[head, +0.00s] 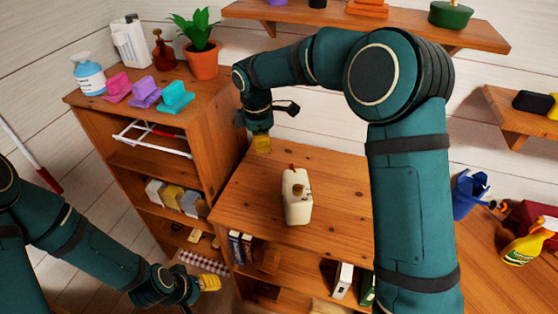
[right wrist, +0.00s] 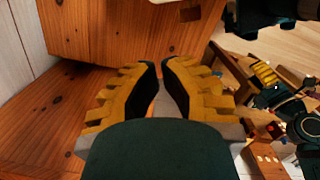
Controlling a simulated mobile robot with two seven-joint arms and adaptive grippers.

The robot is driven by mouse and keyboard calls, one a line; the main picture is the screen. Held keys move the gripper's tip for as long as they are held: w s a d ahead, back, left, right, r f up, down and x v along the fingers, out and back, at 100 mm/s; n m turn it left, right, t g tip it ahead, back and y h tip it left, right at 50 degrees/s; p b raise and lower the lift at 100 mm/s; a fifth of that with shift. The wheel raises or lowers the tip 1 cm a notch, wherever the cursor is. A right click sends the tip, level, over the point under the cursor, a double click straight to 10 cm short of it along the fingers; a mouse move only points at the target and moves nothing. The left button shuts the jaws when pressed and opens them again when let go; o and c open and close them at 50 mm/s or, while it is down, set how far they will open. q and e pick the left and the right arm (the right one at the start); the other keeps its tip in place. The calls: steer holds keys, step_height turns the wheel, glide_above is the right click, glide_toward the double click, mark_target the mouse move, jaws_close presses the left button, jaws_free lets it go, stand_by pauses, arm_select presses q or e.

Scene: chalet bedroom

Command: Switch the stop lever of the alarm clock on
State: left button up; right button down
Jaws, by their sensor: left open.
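The alarm clock (head: 298,208) is a cream, upright, rounded block on the low wooden shelf top in the head view. A small red piece shows at its top and a brownish knob on its near face. Which part is the stop lever I cannot tell. My right gripper (head: 263,145) hangs behind and left of the clock, apart from it. In the right wrist view its yellow fingers (right wrist: 160,75) have black pads close together, with nothing seen between them. My left gripper (head: 208,283) is open, low at the left, away from the clock.
A taller shelf (head: 95,103) at the left carries a plant (head: 201,55), a bottle (head: 89,75) and colored blocks. A wall shelf (head: 400,25) is above. The low shelf top (head: 250,190) is bare around the clock. My right arm hides part of its right side.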

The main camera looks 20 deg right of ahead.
mark_target(292, 169)
steer(key=d+f, duration=0.4)
steer(key=f, duration=0.4)
steer(key=shift+s+d+f, duration=0.15)
steer(key=shift+s+d, duration=0.05)
steer(key=shift+s, duration=0.25)
stand_by(0.3)
